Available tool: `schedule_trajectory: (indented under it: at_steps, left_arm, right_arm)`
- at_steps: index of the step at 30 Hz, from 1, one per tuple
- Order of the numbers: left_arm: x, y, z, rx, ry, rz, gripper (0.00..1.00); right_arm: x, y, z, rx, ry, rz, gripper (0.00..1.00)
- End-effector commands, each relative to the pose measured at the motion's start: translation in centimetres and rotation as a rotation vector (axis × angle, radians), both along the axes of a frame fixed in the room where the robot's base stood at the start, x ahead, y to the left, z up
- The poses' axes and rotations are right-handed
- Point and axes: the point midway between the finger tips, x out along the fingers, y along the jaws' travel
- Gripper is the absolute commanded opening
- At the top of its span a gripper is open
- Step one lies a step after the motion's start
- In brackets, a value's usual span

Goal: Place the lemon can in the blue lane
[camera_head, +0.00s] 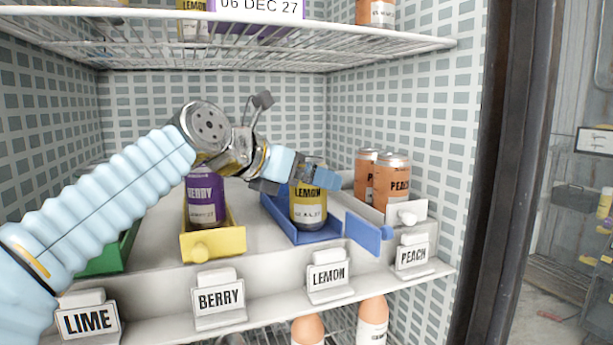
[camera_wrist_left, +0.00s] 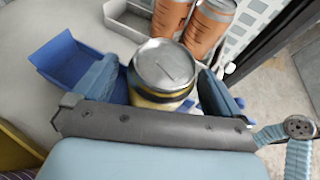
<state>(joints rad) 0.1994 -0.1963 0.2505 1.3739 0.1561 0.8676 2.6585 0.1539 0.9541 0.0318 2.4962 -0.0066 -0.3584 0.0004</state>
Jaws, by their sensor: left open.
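The lemon can (camera_head: 307,208) is yellow with a dark label band and stands upright in the blue lane (camera_head: 283,218), above the LEMON tag. Its silver lid (camera_wrist_left: 165,65) shows in the left wrist view, with the blue lane wall (camera_wrist_left: 66,62) beside it. My left gripper (camera_head: 300,180) is at the can's upper part. In the left wrist view its two fingers (camera_wrist_left: 163,88) are apart, one on each side of the can, with the jaws open. Whether either finger touches the can cannot be told. The can's base is hidden in the wrist view. My right gripper is not in view.
A purple BERRY can (camera_head: 203,200) stands in the yellow lane (camera_head: 212,245) to the left. Orange PEACH cans (camera_head: 391,184) stand in the white lane at right. A blue end flap (camera_head: 364,234) sticks out by the lane front. A wire shelf (camera_head: 230,42) spans above.

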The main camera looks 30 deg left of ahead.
Motion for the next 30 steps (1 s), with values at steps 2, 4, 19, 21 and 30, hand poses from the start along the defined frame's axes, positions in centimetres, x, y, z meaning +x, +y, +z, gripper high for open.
schedule_trajectory:
  at_steps: [2,4,19,21,30]
  left_arm:
    - [-1.1,0.4,0.5,0.0,-0.004,0.004,0.99]
    - [-2.5,0.9,1.2,0.0,-0.006,0.005,0.99]
    - [-10.1,3.3,4.4,0.0,-0.002,0.002,0.99]
    - [-10.3,3.4,4.5,0.0,-0.002,0.002,0.99]
    - [-10.2,3.4,4.4,0.001,-0.001,0.001,0.99]
  right_arm:
    - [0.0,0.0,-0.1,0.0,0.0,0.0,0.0]
    - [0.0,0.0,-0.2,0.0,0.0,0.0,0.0]
    - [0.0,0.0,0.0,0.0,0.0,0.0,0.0]
    - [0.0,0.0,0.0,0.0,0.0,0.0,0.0]
    - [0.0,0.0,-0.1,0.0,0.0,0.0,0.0]
